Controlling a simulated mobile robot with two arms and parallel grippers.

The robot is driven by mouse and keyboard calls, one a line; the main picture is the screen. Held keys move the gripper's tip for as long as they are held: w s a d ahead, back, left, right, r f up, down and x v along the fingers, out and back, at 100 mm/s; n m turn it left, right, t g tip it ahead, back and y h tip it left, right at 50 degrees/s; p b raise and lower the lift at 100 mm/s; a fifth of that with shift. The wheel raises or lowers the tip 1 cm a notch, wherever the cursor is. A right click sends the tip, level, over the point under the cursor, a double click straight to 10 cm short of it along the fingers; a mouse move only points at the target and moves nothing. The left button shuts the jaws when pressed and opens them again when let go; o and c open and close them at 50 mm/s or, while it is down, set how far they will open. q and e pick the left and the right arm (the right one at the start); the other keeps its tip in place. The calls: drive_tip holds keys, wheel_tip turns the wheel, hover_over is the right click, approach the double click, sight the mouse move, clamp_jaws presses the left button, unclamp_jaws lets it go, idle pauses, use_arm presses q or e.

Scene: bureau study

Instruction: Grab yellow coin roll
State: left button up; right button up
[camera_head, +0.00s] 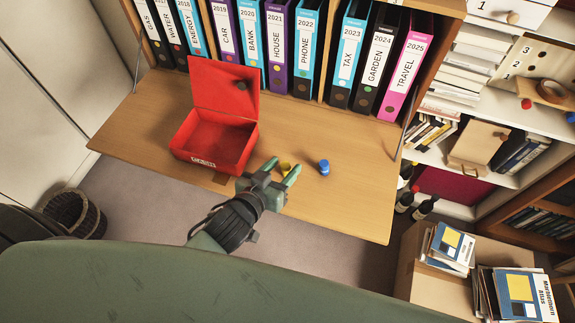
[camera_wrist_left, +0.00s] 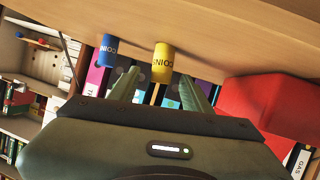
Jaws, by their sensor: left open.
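The yellow coin roll (camera_head: 285,168) stands on the wooden fold-down desk (camera_head: 330,205), partly hidden by my left gripper in the head view. In the left wrist view the yellow coin roll (camera_wrist_left: 163,62) shows ahead of the gripper, roughly between its two fingers. My left gripper (camera_head: 282,169) is open with green fingers, low over the desk; its fingers also show in the left wrist view (camera_wrist_left: 158,92). I cannot tell whether they touch the roll. A blue coin roll (camera_head: 324,167) stands just to the right. My right gripper is not in view.
An open, empty-looking red cash box (camera_head: 215,140) stands left of the gripper, its lid raised. Several binders (camera_head: 305,50) line the back of the desk. The desk's right side is clear. A cardboard box (camera_head: 410,265) with books stands below right.

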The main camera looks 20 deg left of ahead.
sight(288, 163)
use_arm(q)
drive_tip(key=x, duration=0.4)
drive_tip(key=shift+f, duration=0.1)
drive_tip(key=shift+w+f, duration=0.1)
drive_tip(key=shift+w, duration=0.15)
clamp_jaws()
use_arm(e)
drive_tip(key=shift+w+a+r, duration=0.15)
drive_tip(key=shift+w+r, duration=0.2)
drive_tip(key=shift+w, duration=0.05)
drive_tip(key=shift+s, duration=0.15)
